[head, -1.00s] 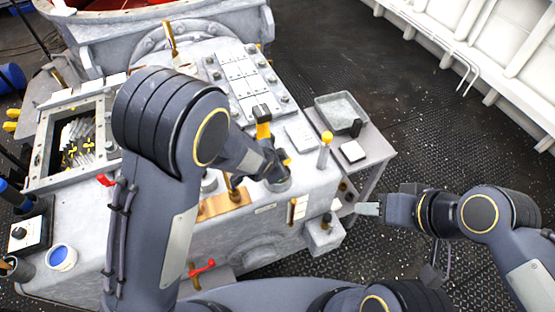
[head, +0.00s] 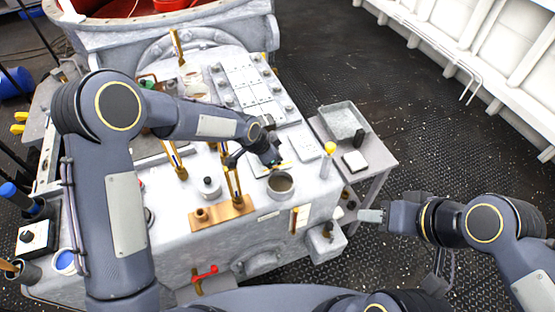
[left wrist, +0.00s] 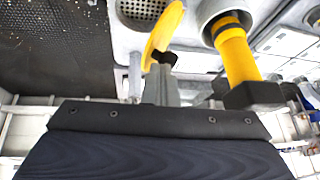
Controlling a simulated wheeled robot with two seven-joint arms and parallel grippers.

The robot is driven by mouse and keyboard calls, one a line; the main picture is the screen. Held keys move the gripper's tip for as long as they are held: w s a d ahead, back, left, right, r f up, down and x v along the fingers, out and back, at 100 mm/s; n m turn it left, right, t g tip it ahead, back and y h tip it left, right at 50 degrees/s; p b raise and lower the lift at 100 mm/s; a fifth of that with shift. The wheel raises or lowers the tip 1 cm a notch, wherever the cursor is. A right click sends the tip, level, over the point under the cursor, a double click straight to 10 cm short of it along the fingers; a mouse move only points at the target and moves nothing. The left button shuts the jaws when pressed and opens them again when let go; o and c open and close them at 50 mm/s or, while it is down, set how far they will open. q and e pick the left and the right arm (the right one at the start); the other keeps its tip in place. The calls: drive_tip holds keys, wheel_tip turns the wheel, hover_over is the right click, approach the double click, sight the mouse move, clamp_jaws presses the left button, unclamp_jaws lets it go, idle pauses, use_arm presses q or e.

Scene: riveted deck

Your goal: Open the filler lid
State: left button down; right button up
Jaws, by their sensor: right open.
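The filler neck (head: 281,185) is a round grey collar at the front right of the machine's top, with its mouth showing. In the left wrist view a perforated strainer (left wrist: 145,10) shows in a round opening. The yellow lid (left wrist: 166,30) stands tilted up beside it, seen nearly edge-on. My left gripper (head: 270,160) is just behind the neck, close to the lid; whether it touches the lid, and how its jaws stand, is unclear. My right gripper (head: 372,215) is open and empty, right of the machine, beyond the side table's front.
A yellow post with a black end (left wrist: 237,55) rises near the lid. A yellow-topped post (head: 328,155) stands right of the neck. Brass levers (head: 233,185) stand to its left. A side table (head: 378,160) holds a grey tray (head: 342,120). Deck at right is clear.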

use_arm(q)
drive_tip(key=shift+w+a+r+n+g+h, duration=0.15)
drive_tip(key=shift+w+a+g, duration=0.1)
drive_tip(key=shift+w+g, duration=0.25)
drive_tip(key=shift+w+a+n+g+h, duration=0.2)
drive_tip(key=shift+w+g, duration=0.1)
drive_tip(key=shift+w, duration=0.25)
drive_tip(key=shift+w+a+b, duration=0.25)
drive_tip(key=shift+w+b, duration=0.25)
drive_tip(key=shift+w, duration=0.4)
drive_tip(key=shift+w+a+b, duration=0.2)
drive_tip(key=shift+w+b, duration=0.3)
drive_tip(key=shift+w, duration=0.35)
use_arm(e)
drive_tip(key=shift+x, duration=0.95)
use_arm(q)
drive_tip(key=shift+r, duration=0.1)
use_arm(e)
drive_tip(key=shift+d, duration=0.1)
